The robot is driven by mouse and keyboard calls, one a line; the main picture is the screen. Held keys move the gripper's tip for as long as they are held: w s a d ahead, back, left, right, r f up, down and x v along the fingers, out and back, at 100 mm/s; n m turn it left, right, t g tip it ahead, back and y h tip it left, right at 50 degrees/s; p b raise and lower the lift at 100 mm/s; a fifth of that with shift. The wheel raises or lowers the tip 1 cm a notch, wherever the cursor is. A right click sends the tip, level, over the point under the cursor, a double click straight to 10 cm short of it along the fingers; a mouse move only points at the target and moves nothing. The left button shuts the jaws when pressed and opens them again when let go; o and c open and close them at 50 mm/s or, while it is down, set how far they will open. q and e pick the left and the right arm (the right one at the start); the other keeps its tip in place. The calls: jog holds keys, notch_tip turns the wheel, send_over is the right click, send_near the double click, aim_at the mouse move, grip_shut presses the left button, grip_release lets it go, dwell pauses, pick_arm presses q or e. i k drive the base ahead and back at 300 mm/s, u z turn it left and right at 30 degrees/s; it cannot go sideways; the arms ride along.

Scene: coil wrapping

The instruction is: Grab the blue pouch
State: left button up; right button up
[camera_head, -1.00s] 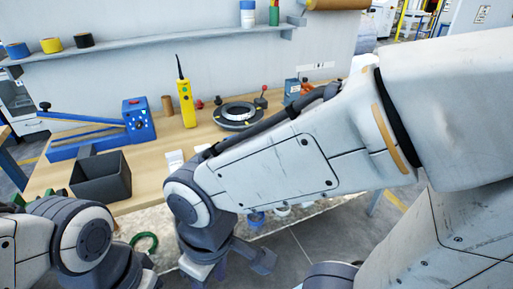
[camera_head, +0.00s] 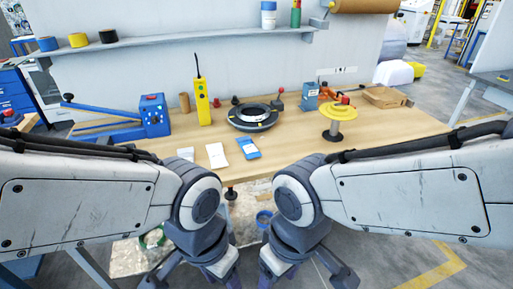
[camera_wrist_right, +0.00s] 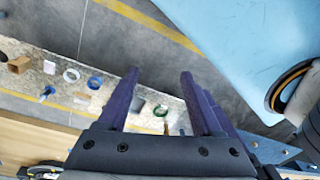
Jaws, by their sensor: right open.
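The blue pouch (camera_head: 249,147) lies on the wooden workbench (camera_head: 290,146) near its front edge, with a pale patch on it. Two white pouches or cards lie to its left, one close by (camera_head: 217,154) and one farther left (camera_head: 185,154). My right gripper (camera_wrist_right: 158,85) is open and empty in the right wrist view, pointing down over the floor. In the head view it hangs in front of the bench (camera_head: 300,275), apart from the pouch. My left gripper (camera_head: 195,278) hangs beside it, also away from the pouch, its fingertips cut off by the frame's bottom.
A black ring coil (camera_head: 252,117) sits behind the pouch. A yellow remote (camera_head: 202,102), a blue lever tool (camera_head: 152,117) and a yellow spool on a stand (camera_head: 338,112) are also on the bench.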

aim_at(249, 149)
jog(key=z, duration=0.05)
jog(key=k, duration=0.55)
jog(key=u, duration=0.85)
jog(key=i, duration=1.9)
jog(key=z, duration=0.45)
